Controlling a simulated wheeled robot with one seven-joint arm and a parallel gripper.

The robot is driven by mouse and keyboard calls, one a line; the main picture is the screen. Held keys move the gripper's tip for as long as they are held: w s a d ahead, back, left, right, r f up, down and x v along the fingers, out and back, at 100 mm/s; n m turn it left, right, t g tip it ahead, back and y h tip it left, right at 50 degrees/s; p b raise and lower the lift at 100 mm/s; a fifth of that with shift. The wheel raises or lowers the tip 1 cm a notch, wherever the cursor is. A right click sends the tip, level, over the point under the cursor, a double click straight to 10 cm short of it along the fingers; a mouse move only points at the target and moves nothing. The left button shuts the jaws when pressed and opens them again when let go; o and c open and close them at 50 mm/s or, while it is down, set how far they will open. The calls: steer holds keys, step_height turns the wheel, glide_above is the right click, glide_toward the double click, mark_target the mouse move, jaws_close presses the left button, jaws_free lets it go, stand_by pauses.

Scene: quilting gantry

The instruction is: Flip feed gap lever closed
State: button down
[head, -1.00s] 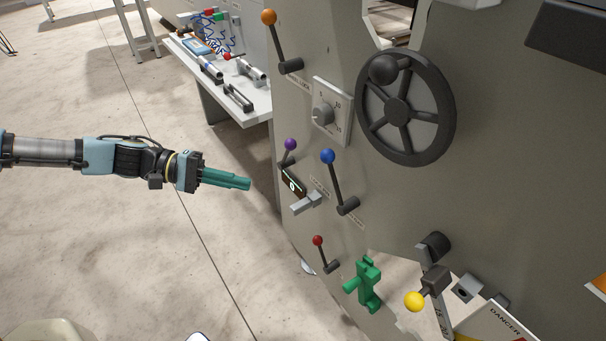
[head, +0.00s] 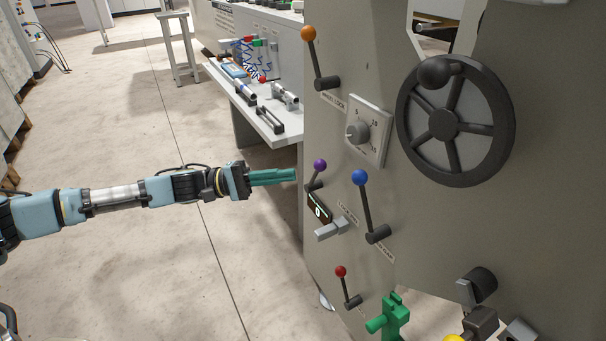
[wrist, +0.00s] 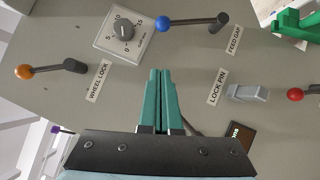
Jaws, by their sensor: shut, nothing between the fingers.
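The feed gap lever (head: 368,205) is a dark rod with a blue ball on a dark pivot, on the grey machine panel. Its ball points up, tilted slightly left, in the head view. In the wrist view the lever (wrist: 190,21) lies across the top, its pivot beside the FEED GAP label (wrist: 235,40). My gripper (head: 294,174) has green fingers, shut and empty, left of the lever and apart from it. In the wrist view the fingers (wrist: 160,74) point up the picture, with the blue ball beyond their tips.
A purple-ball lever (head: 318,168) is near my fingertips. An orange-ball wheel lock lever (head: 316,60), dial (head: 357,132) and handwheel (head: 444,124) are above. A grey lock pin handle (head: 330,230), red-ball lever (head: 346,287) and green clamp (head: 392,318) are lower. Floor on the left is clear.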

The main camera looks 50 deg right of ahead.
steer(key=s+d+r, duration=0.1)
steer(key=s+d, duration=0.1)
steer(key=s, duration=0.3)
steer(key=s+d+r+p, duration=0.1)
steer(key=s+d, duration=0.2)
steer(key=s, duration=0.2)
steer(key=shift+s+r, duration=0.2)
steer(key=shift+r, duration=0.2)
